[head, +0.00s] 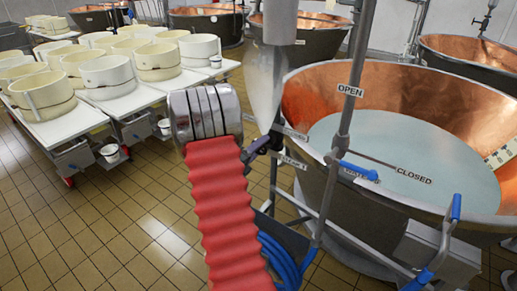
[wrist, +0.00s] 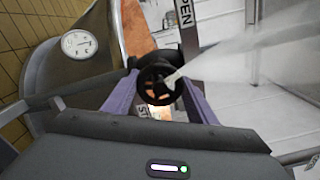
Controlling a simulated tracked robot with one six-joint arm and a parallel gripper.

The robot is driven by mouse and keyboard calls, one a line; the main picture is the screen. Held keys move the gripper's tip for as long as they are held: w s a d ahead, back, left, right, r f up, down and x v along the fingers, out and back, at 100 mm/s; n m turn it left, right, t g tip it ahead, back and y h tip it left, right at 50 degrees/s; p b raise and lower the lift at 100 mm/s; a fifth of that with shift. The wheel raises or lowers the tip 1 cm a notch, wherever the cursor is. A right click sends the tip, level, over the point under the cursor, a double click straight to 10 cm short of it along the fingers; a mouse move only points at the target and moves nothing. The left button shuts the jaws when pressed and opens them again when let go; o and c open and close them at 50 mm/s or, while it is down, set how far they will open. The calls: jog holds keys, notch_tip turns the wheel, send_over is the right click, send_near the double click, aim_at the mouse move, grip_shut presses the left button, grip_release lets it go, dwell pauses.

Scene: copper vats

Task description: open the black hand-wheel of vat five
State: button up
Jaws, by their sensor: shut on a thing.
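The black hand-wheel (wrist: 157,70) is in the middle of the wrist view, round with openings through it. The two purple fingers of my gripper (wrist: 160,82) stand on either side of it, shut on its rim. In the head view my gripper (head: 258,146) shows small and dark at the pipework beside the copper vat (head: 301,97). The wheel cannot be made out there. I cannot read a vat number.
Pale liquid fills the vat. A blue lever (head: 358,171) sits on the nearby pipes, and blue hoses (head: 281,262) hang below. A round dial gauge (wrist: 79,43) shows in the wrist view. A whitish plume crosses both views. White tables with moulds stand left; tiled floor is clear between.

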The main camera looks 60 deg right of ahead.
jog(key=shift+w, duration=0.25)
jog(key=o, duration=0.8)
jog(key=shift+o, duration=1.3)
jog(key=shift+s, duration=0.1)
jog(key=w+a, duration=0.2)
jog(key=a, duration=1.1)
jog(key=shift+a, duration=0.35)
jog(key=shift+w+f, duration=0.1)
